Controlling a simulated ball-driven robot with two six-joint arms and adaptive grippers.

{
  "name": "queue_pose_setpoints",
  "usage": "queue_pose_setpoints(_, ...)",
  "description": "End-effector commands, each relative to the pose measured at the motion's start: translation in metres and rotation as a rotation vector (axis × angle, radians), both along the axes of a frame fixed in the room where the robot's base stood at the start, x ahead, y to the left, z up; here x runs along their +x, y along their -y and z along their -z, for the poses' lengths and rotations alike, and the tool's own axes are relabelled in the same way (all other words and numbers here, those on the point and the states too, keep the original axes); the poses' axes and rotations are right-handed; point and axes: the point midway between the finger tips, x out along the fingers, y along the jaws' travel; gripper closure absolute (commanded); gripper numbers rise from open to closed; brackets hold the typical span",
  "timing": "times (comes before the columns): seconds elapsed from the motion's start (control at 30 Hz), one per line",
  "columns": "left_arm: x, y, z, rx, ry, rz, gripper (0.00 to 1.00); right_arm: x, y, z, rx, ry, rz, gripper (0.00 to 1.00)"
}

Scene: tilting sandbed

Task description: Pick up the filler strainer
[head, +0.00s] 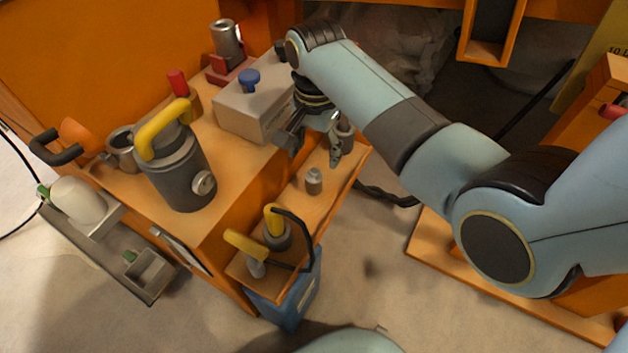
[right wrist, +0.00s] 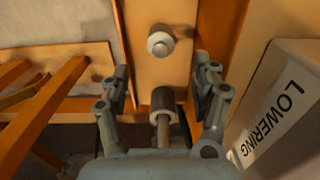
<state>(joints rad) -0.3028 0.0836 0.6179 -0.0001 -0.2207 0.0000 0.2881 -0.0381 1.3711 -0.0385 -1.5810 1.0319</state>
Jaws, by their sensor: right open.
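My right gripper (head: 312,150) is open above the narrow wooden ledge (head: 328,196). It also shows in the right wrist view (right wrist: 161,76), with its fingers apart. A grey cylinder with a thin rod (right wrist: 163,99) lies between the fingers in that view, with visible gaps on both sides; it looks like the cylinder (head: 343,132) beside the gripper in the head view. A small grey capped cylinder (head: 314,181) stands farther along the ledge and shows beyond the fingertips in the wrist view (right wrist: 160,41). I cannot tell for sure which is the filler strainer. My left gripper is out of view.
A grey box (head: 243,113) with a blue knob stands beside the ledge; its lettered side (right wrist: 280,115) is close to the right finger in the wrist view. A dark canister with a yellow handle (head: 180,172) and yellow-handled tools (head: 272,228) stand nearer.

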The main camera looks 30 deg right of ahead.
Motion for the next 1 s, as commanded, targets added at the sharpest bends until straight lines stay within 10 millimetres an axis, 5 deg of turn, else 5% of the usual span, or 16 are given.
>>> queue_pose_setpoints(0.23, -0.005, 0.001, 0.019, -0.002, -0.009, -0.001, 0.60, 0.001, -0.002, 0.041, 0.002, -0.009, 0.017, 0.37)
queue_pose_setpoints(0.63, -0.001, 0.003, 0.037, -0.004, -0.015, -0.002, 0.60, -0.001, -0.003, 0.080, 0.002, -0.007, 0.015, 0.37)
queue_pose_setpoints(0.8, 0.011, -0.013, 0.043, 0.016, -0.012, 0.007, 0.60, -0.002, -0.003, 0.106, 0.001, -0.008, 0.015, 0.37)
queue_pose_setpoints(1.0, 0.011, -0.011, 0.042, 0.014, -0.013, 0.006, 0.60, -0.001, -0.003, 0.105, 0.002, -0.003, 0.015, 0.37)
